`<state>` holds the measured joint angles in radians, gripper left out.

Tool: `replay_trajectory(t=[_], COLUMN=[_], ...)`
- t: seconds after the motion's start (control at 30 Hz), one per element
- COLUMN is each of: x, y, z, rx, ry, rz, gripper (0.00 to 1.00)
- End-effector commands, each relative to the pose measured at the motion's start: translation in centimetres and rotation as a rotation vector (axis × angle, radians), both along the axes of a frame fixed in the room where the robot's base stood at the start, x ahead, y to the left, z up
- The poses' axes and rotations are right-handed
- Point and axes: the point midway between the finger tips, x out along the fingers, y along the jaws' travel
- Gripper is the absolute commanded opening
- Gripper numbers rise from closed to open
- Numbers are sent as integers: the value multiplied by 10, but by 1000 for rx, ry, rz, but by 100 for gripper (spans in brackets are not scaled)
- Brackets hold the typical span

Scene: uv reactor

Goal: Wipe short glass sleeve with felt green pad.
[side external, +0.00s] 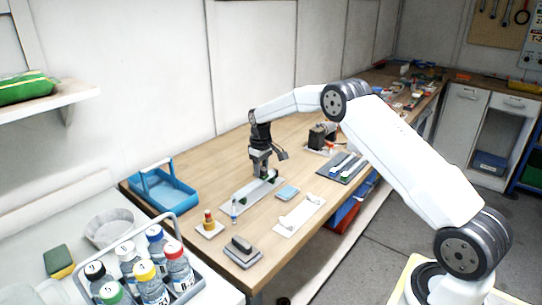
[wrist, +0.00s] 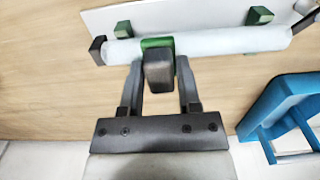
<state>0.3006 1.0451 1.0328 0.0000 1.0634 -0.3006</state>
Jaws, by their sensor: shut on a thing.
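A frosted white glass sleeve (wrist: 225,42) with dark end pieces lies in green cradles (wrist: 260,16) on a pale plate (wrist: 180,15) in the wrist view. The plate also shows in the side view (side external: 236,201). My gripper (wrist: 160,66) is shut on the dark block-shaped handle (wrist: 158,72) of the felt green pad (wrist: 152,43). The green pad is at the sleeve, left of its middle in the wrist view, and appears to touch it.
A blue tote (side external: 163,190) stands at the bench's left end. A light blue pad (side external: 288,193), a white plate with holders (side external: 298,216), a small bottle (side external: 209,220) and a grey block (side external: 242,246) lie nearby.

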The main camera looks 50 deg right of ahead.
Motion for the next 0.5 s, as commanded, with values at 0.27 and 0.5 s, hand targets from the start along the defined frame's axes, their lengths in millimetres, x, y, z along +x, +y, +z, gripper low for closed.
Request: replay_trajectory(t=[0.27,0.5], x=[0,0], y=[-24,-23], z=[1,32], rx=[-1,-1], ry=[1,0], rz=[-1,0], gripper=[0,0])
